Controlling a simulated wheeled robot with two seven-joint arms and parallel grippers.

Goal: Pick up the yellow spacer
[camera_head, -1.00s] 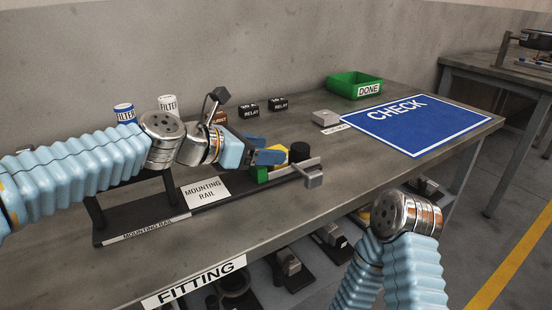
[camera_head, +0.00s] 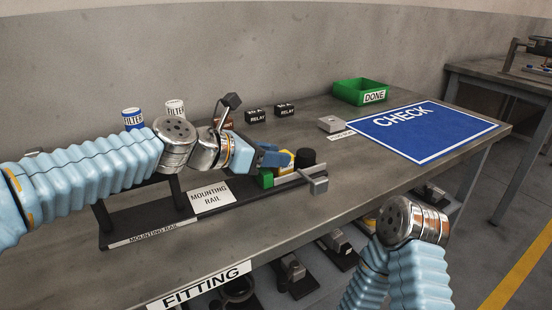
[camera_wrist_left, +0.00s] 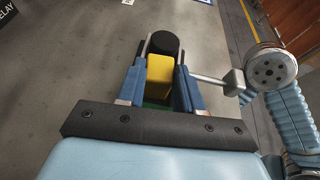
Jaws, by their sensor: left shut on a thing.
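The yellow spacer (camera_wrist_left: 160,78) is a small block between the two blue fingers of my left gripper (camera_wrist_left: 158,88) in the left wrist view. The fingers are shut on it. In the head view the spacer (camera_head: 285,159) shows partly behind the fingers of my left gripper (camera_head: 272,158), at the right end of the mounting rail. A green block (camera_head: 265,179) sits beside it on the left, and a black round part (camera_head: 305,157) on the right. My right arm shows at the lower right of the head view, but its fingers cannot be seen.
The mounting rail fixture (camera_head: 150,228) stands on the bench with a metal clamp (camera_head: 318,185) at its end. Relay boxes (camera_head: 256,116), filters (camera_head: 132,118), a grey block (camera_head: 331,123), a blue CHECK mat (camera_head: 420,128) and a green DONE bin (camera_head: 347,92) stand behind and right.

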